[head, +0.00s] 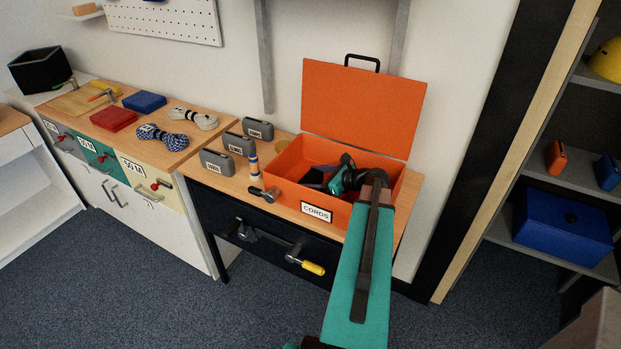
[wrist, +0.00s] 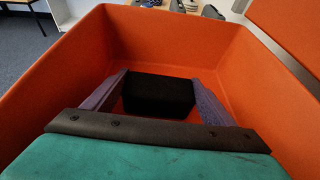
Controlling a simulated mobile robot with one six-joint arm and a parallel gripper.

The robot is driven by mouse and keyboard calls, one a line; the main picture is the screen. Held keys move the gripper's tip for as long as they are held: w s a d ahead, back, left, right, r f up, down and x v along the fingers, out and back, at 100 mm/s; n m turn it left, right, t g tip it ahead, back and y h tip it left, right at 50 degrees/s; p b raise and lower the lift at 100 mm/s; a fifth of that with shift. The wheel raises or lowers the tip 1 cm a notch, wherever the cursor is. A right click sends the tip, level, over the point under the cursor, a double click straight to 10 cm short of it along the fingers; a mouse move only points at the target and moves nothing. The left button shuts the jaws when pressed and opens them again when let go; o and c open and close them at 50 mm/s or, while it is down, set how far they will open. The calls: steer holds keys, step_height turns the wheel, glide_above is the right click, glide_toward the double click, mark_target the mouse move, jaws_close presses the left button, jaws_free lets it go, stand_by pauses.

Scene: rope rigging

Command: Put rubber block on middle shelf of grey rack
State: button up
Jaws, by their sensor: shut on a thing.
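The rubber block looks to be the black block (wrist: 158,92) between my two fingers in the wrist view. It is inside the open orange box (head: 283,165) labelled CORDS; whether it touches the floor of the box I cannot tell. My gripper (wrist: 157,98) is shut on it, one finger on each side. In the head view my arm reaches over the front of the box, and the gripper (head: 318,182) is partly hidden inside. A grey rack (head: 582,179) stands at the far right, with several shelves partly cut off by the picture edge.
On the rack are an orange item (head: 556,156), a blue item (head: 607,172), a blue box (head: 563,226) below and a yellow helmet (head: 606,60) above. The box's raised lid (head: 362,105) stands behind. Grey cases (head: 228,165) are left of it. A dark post separates bench and rack.

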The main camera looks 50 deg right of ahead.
steer(key=shift+f, duration=0.15)
steer(key=o, duration=1.3)
steer(key=shift+f+b, duration=0.1)
steer(key=shift+b, duration=0.2)
steer(key=shift+s, duration=0.1)
steer(key=b+v, duration=0.2)
steer(key=v, duration=0.4)
steer(key=b+v, duration=0.2)
steer(key=v, duration=0.4)
steer(key=shift+d+r, duration=0.15)
steer(key=shift+r, duration=0.1)
steer(key=shift+w, duration=0.2)
